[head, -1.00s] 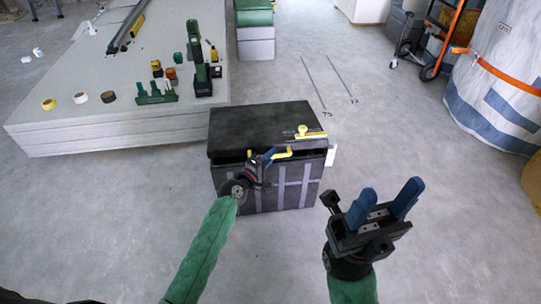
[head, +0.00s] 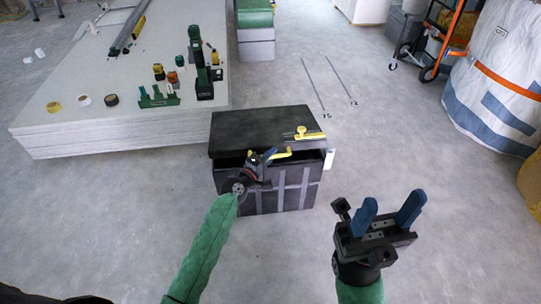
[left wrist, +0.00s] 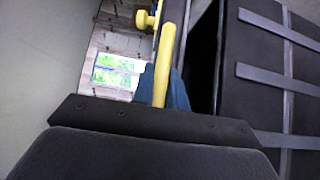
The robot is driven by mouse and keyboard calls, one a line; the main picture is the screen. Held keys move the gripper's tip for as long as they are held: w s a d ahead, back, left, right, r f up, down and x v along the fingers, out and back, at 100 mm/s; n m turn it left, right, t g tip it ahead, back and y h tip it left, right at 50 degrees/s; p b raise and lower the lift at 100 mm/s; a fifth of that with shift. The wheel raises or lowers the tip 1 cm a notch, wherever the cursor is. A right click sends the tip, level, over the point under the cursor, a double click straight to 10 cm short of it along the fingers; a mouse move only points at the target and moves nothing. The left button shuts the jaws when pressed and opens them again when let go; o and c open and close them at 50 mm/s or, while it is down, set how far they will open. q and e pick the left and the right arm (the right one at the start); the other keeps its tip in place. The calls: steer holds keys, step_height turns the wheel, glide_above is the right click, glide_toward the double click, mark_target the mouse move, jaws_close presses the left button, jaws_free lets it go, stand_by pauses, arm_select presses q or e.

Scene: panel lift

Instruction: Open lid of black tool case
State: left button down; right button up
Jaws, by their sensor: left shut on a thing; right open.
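The black tool case (head: 264,199) stands on the floor in the middle of the head view, with grey straps down its front. Its lid (head: 255,128) lies over it with a narrow dark gap along the front edge. A yellow handle (head: 280,154) sticks out at the lid's front. My left gripper (head: 268,156) is at that front edge, shut on the handle. The left wrist view shows the handle (left wrist: 163,62) against the blue fingers, beside the dark gap and the strapped case side (left wrist: 265,60). My right gripper (head: 388,216) is open and empty, right of the case.
A stack of pale panels (head: 120,140) with tools and tape rolls on it stands behind the case on the left. A big white bag (head: 495,85) and an orange hand truck (head: 440,45) are at right.

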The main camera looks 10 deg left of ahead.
arm_select(q)
steer(key=shift+r, duration=0.25)
